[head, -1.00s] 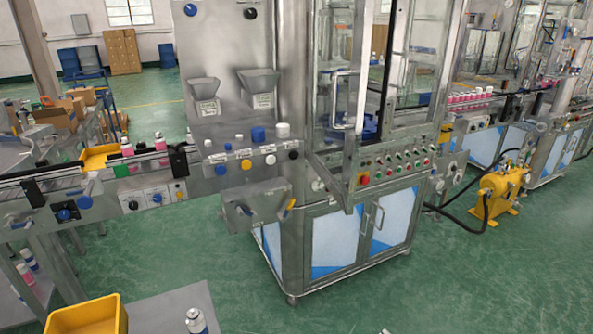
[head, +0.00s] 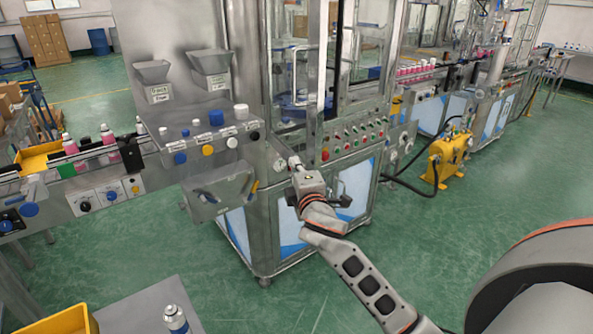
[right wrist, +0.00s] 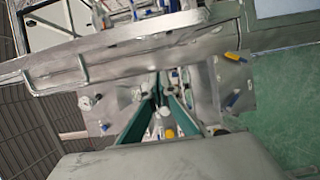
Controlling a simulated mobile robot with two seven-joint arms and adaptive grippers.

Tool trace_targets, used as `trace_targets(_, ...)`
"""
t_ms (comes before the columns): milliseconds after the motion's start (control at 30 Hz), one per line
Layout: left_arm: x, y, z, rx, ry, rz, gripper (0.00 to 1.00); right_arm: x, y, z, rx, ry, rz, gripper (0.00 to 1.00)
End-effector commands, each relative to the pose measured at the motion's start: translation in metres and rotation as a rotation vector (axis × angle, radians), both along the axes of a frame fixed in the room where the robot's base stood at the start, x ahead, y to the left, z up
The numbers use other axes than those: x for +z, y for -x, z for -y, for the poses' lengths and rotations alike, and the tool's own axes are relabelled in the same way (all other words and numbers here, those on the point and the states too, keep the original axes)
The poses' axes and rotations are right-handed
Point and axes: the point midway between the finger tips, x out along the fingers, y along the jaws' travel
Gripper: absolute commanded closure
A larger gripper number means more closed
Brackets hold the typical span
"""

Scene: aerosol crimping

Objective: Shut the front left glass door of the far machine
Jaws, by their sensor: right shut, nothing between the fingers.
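The glass-walled machine (head: 342,137) stands in the middle of the head view, above a cabinet with white and blue panels. Its front left glass door (head: 323,65) stands open, swung out toward me, with a white bar handle (head: 296,72). My right gripper (head: 293,161) is shut and empty, close to the door's lower frame; I cannot tell whether it touches. In the right wrist view its teal fingers (right wrist: 160,92) converge, and a broad metal frame with a handle (right wrist: 56,78) crosses above them. My left gripper is not in view.
A panel of buttons (head: 355,138) lies right of the door. A feeder panel with hoppers (head: 209,62) and coloured caps stands left. A conveyor (head: 90,160) with pink cans runs left. A yellow pump (head: 448,160) stands right.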

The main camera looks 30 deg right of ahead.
Motion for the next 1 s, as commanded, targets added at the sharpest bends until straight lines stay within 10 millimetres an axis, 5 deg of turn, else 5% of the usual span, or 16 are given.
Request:
trace_targets(233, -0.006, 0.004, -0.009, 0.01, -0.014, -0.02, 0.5, 0.001, -0.046, 0.017, -0.001, 0.001, 0.001, 1.0)
trace_targets(500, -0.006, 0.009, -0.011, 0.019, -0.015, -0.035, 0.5, 0.0, -0.039, 0.049, 0.001, 0.001, -0.001, 1.0)
trace_targets(1000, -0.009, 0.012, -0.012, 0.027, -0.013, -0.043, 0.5, -0.001, -0.038, 0.055, 0.002, -0.001, 0.0, 1.0)
